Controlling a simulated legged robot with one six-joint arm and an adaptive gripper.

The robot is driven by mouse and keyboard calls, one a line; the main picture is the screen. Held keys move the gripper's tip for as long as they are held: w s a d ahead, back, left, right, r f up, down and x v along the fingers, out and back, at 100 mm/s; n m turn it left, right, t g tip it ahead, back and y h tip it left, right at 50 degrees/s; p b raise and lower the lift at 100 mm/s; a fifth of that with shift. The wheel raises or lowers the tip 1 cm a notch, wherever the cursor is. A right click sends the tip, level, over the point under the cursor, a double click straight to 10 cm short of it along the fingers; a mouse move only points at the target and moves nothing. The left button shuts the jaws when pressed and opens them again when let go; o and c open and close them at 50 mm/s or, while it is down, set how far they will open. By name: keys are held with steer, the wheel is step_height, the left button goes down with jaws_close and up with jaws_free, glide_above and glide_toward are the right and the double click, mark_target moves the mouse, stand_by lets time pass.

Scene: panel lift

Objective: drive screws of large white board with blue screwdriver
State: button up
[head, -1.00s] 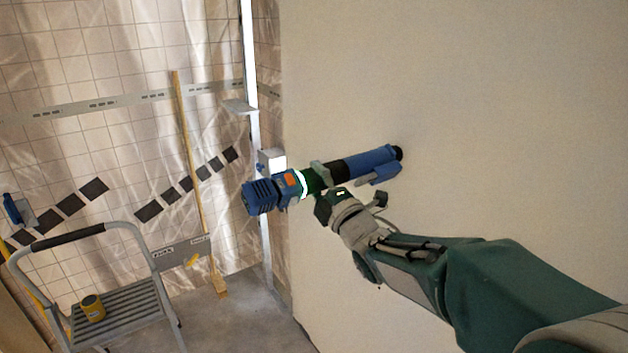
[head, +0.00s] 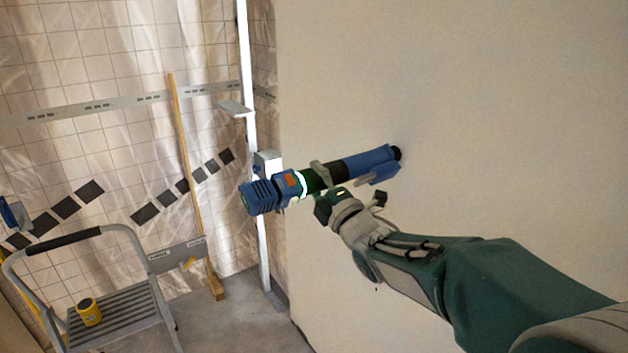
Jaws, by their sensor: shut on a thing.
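The large white board (head: 520,130) fills the right half of the head view, standing upright. The blue screwdriver (head: 368,163) is a long power tool with a blue ribbed end at the left, a dark green middle and a blue front part. My gripper (head: 324,180) is shut around its dark middle. The tool's dark tip, at its right end, is at the board's face; I cannot tell whether it touches. No screw head shows clearly there; the tool may hide one.
A step ladder (head: 125,305) with a yellow tape or cup (head: 89,312) on its step stands at the lower left. A white metal post (head: 246,60) runs along the board's left edge. A wooden pole (head: 186,170) leans on the tiled, film-covered wall. Grey floor lies between.

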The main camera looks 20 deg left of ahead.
mark_target(307, 191)
steer(key=shift+w+d+r, duration=0.15)
steer(key=shift+w+d, duration=0.35)
steer(key=shift+w, duration=0.05)
stand_by(2.5)
steer(key=shift+s, duration=0.1)
stand_by(0.4)
steer(key=shift+s+a, duration=1.55)
steer(key=shift+s, duration=0.15)
stand_by(0.3)
